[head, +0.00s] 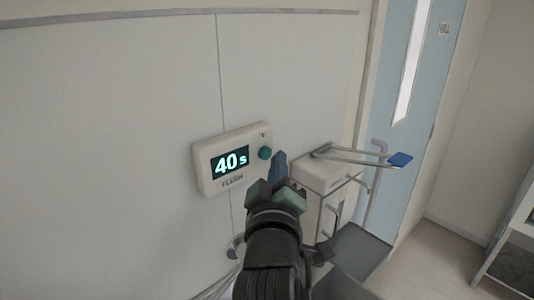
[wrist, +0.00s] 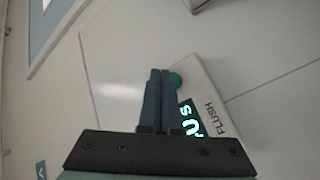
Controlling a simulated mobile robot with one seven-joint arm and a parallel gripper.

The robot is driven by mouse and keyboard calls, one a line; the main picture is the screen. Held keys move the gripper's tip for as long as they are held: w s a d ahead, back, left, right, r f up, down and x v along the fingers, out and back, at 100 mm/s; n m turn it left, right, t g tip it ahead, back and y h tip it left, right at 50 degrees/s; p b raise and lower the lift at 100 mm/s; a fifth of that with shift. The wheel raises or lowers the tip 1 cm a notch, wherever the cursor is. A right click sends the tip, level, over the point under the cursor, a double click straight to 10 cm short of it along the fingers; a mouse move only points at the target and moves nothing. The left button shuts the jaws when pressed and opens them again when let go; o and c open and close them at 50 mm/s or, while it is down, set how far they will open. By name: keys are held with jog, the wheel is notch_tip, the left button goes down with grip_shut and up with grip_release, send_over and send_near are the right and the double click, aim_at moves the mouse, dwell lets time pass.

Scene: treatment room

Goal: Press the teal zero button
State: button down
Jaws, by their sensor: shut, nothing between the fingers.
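A white wall box (head: 205,178) with a dark display (head: 230,162) reading "40 s" and the word FLUSH hangs on the wall in the head view. The round teal button (head: 265,153) is on its right side. My gripper (head: 280,157) is shut and empty, its blue fingertips just right of the button in the picture. In the wrist view my gripper (wrist: 160,72) points toward the wall, and the teal button (wrist: 176,80) shows beside the right finger, partly hidden. The box (wrist: 205,85) lies to the right there. I cannot tell whether the fingertips touch anything.
A white dispenser (head: 315,175) with a long metal lever (head: 350,158) and blue end stands right of the box, close to my gripper. A grey bin (head: 355,252) is below it. A blue door (head: 405,110) is at the right. The wall left of the box is bare.

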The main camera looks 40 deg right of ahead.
jog(key=shift+w, duration=0.15)
jog(key=shift+w, duration=0.25)
jog(key=shift+w, duration=0.45)
dwell(0.6)
jog(key=shift+s, duration=0.9)
jog(key=shift+s+d+p, duration=0.2)
jog(key=shift+s+p, duration=0.85)
jog(key=shift+s, duration=1.45)
